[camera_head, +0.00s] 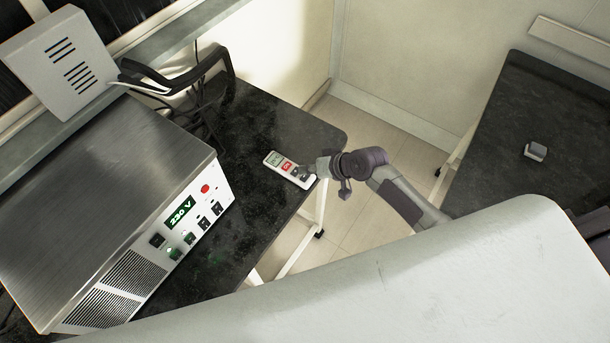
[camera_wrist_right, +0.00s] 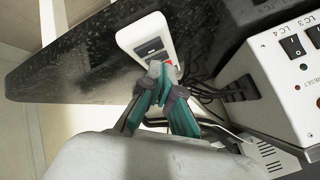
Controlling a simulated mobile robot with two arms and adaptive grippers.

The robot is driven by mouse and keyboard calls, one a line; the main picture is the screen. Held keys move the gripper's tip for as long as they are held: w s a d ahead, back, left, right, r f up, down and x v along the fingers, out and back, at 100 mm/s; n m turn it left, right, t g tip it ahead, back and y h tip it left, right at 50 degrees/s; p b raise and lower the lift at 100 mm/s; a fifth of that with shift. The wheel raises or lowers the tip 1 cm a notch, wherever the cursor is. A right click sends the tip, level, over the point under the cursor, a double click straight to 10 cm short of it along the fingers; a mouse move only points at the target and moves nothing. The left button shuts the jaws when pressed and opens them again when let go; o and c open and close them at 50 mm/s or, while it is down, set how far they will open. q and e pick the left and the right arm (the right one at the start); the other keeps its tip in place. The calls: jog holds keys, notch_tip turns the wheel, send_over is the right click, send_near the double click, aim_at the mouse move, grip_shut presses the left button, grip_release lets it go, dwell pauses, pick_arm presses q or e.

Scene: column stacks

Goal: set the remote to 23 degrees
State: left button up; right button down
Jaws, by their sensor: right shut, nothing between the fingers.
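The white remote (camera_head: 275,160) lies on the black table top near its right edge. It has a small display at its far end, a red patch in the middle and dark buttons at its near end; the number on the display is too small to read. My right gripper (camera_head: 308,173) is shut and empty at the near end of the remote. In the right wrist view its fingertips (camera_wrist_right: 160,70) overlap the remote (camera_wrist_right: 132,36) beside the dark and red buttons; I cannot tell whether they touch it. My left gripper is not in view.
A metal power unit (camera_head: 180,208) reading "230 V" stands on the black table (camera_head: 250,125), left of the remote. Black cables and a bracket (camera_head: 185,75) are behind it. Another dark table (camera_head: 520,110) at the right holds a small box (camera_head: 535,151). Floor lies between the tables.

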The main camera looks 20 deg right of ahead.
aim_at(307, 177)
dwell(0.3)
jog(key=shift+f, duration=0.45)
jog(key=shift+f+b, duration=0.3)
jog(key=shift+b, duration=0.15)
dwell(0.6)
jog(key=shift+r, duration=0.15)
jog(key=shift+r+p, duration=0.6)
jog(key=shift+p, duration=0.15)
notch_tip(307, 177, up, 5)
jog(key=p, duration=0.5)
jog(key=shift+r, duration=0.1)
